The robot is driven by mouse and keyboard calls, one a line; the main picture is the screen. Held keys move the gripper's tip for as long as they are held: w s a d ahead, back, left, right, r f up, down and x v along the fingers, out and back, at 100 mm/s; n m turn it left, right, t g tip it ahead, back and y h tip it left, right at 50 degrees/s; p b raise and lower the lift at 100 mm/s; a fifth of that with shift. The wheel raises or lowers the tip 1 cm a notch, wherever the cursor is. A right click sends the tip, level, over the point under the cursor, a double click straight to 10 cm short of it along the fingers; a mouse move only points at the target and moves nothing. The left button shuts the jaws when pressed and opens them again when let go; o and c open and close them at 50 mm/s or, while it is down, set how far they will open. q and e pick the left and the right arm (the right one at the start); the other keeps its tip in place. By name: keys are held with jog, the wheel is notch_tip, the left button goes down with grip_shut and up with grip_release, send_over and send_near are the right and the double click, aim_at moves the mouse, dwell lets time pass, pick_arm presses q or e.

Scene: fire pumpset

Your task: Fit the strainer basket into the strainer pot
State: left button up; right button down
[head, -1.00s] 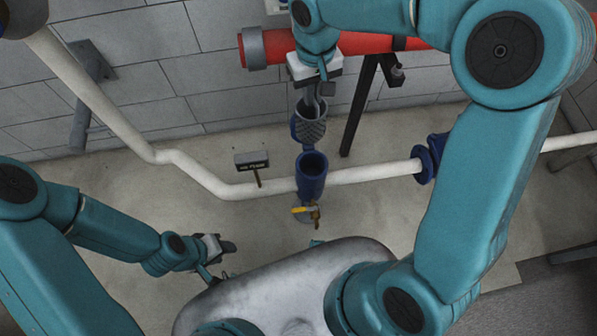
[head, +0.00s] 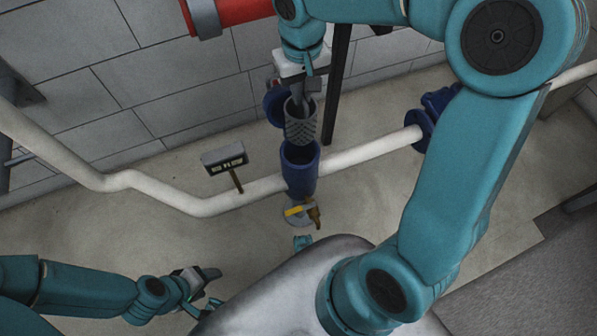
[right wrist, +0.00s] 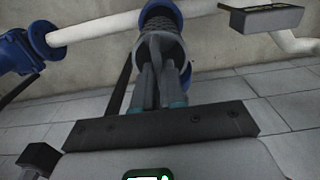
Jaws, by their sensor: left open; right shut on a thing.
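The strainer basket (head: 300,126) is a grey mesh cylinder, held upright by my right gripper (head: 299,95) just above the strainer pot (head: 300,172). The pot is blue with a dark open mouth and sits on the white pipe. In the head view the basket's lower end is at the pot's mouth; I cannot tell whether it has entered. In the right wrist view my right gripper (right wrist: 160,85) is shut on the basket (right wrist: 160,25), and the blue pot rim shows behind it. My left gripper (head: 208,285) is open and empty at the lower left.
The pot's round blue lid (head: 273,104) stands swung open behind the basket. A white pipe (head: 365,151) runs through the pot to a blue valve (head: 432,115). A small sign (head: 224,157) stands left of the pot, and a yellow-handled drain valve (head: 298,210) sits below it.

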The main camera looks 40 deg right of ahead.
aim_at(300, 143)
notch_tip(300, 143, down, 20)
jog(key=b, duration=0.5)
jog(key=shift+b, duration=0.4)
jog(key=shift+w+f, duration=0.1)
jog(key=shift+f, duration=0.1)
jog(key=c, duration=1.2)
grip_release()
jog(key=shift+a+r, duration=0.1)
